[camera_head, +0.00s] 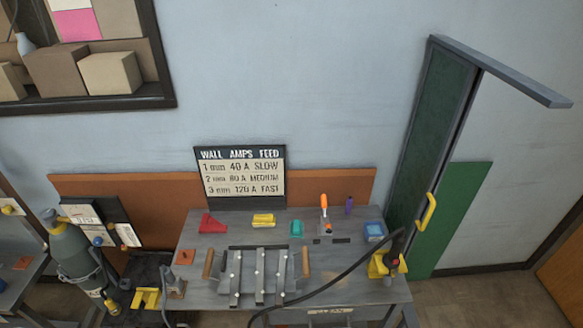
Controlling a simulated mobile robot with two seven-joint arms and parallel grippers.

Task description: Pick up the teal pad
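The teal pad (297,229) is a small teal piece on the grey metal workbench (222,228). It sits right of a yellow piece (263,220) and left of an orange-handled tool (323,210). It is behind the right part of a rack of metal bars (259,277) and looks apart from it. Neither of my grippers shows in the head view.
A red wedge (211,224) is at the bench's back left and a blue box (374,231) at its right. A black cable (331,281) crosses the front right to a yellow holder (388,264). A sign (242,177) stands behind. A gas cylinder (75,255) is left.

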